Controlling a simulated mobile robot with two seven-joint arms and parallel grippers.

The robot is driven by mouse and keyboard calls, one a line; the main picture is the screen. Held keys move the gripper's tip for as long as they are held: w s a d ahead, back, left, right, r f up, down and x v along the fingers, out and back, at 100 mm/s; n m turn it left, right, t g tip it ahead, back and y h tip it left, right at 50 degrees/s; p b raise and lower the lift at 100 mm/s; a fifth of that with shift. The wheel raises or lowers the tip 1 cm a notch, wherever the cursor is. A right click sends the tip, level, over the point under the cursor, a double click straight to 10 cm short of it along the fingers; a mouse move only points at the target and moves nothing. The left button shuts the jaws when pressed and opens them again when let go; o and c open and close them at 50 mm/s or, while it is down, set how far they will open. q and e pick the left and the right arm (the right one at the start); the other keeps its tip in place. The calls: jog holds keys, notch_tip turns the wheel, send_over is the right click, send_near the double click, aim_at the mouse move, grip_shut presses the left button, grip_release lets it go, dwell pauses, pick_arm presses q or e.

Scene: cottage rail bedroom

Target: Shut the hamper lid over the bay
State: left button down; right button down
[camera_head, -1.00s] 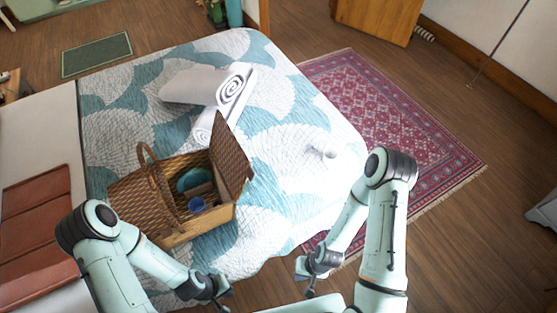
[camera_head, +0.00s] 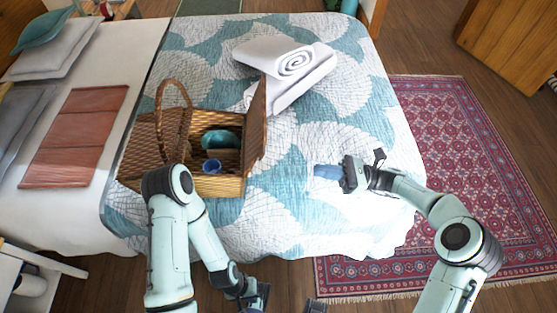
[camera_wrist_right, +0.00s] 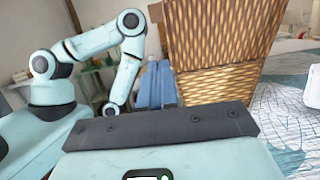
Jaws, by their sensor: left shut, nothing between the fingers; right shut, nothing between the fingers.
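The wicker hamper (camera_head: 225,187) stands on the bed. Its right-hand lid (camera_head: 258,125) is up, roughly upright, and its bay is uncovered. Inside the bay are a teal round item (camera_head: 222,137) and a blue cup (camera_head: 212,167). My right gripper (camera_head: 322,172) is shut and empty above the quilt, to the right of the hamper and apart from it, pointing left. In the right wrist view, its blue fingers (camera_wrist_right: 156,85) appear beside the hamper's wicker wall (camera_wrist_right: 212,86). My left gripper (camera_head: 257,297) is shut and empty, low at the bed's near side.
A rolled white towel or mat (camera_head: 290,65) lies on the bed behind the lid. The hamper's arched handle (camera_head: 172,82) rises left of the bay. A patterned rug (camera_head: 475,170) lies right of the bed. The quilt (camera_head: 300,225) is clear right of the hamper.

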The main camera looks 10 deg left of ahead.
aim_at(264, 152)
jog(key=shift+n+g+y, duration=0.4)
jog(key=shift+g, duration=0.1)
jog(key=r+x, duration=0.1)
jog(key=x, duration=0.8)
jog(key=d+r+x, duration=0.1)
jog(key=x, duration=0.4)
jog(key=shift+w+a+r+p, duration=0.1)
jog(key=shift+w+r+p, duration=0.1)
jog(key=shift+r+p, duration=0.15)
